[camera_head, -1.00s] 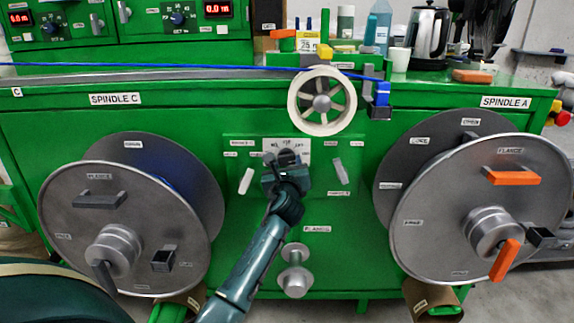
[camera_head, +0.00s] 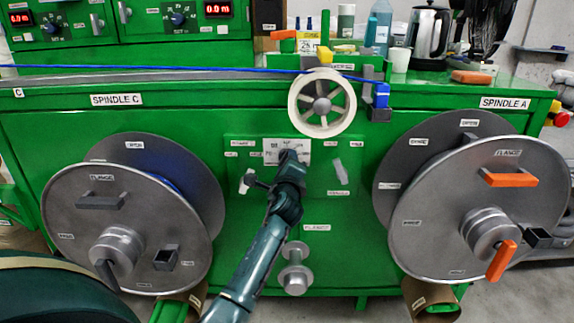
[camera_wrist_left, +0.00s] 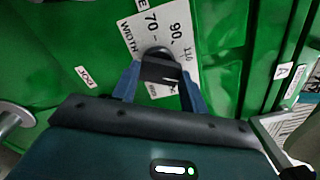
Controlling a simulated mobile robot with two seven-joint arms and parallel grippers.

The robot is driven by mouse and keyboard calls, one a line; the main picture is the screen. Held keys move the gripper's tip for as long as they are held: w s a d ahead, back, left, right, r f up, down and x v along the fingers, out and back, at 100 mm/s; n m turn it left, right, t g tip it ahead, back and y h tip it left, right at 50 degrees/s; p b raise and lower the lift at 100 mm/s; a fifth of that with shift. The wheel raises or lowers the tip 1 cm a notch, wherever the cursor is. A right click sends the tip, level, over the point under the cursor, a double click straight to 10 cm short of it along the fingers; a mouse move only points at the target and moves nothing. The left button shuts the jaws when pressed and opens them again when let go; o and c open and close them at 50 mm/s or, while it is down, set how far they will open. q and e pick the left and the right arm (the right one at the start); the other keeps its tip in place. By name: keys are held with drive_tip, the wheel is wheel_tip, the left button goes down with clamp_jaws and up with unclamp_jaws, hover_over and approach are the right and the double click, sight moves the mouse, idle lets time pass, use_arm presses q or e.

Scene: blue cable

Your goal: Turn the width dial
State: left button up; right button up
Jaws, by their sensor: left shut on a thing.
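The width dial is a dark knob on a white scale plate (camera_head: 271,146) at the middle of the green machine front. In the head view my left gripper (camera_head: 291,158) covers most of the dial. In the left wrist view the dark dial (camera_wrist_left: 157,53) sits between the two blue-grey fingers of my left gripper (camera_wrist_left: 159,78), which is shut on it. The plate (camera_wrist_left: 180,28) reads WIDTH, with 70, 90 and 110 visible. The dial's pointer is hidden. My right gripper is not in view.
Large grey reels stand at left (camera_head: 75,225) and right (camera_head: 440,235). A pale spoked wheel (camera_head: 298,116) is just above the dial, with the blue cable (camera_head: 150,67) passing over it. A light lever (camera_head: 341,171) is right of the dial. A flanged knob (camera_head: 294,279) is below.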

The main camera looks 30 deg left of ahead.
use_arm(q)
drive_tip(key=n, duration=0.5)
drive_tip(key=shift+f+n+b, duration=0.1)
drive_tip(key=shift+n+b, duration=0.2)
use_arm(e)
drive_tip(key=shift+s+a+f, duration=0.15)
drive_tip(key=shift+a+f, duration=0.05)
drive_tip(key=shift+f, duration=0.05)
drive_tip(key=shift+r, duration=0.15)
use_arm(q)
drive_tip(key=o, duration=1)
drive_tip(key=shift+s, duration=0.1)
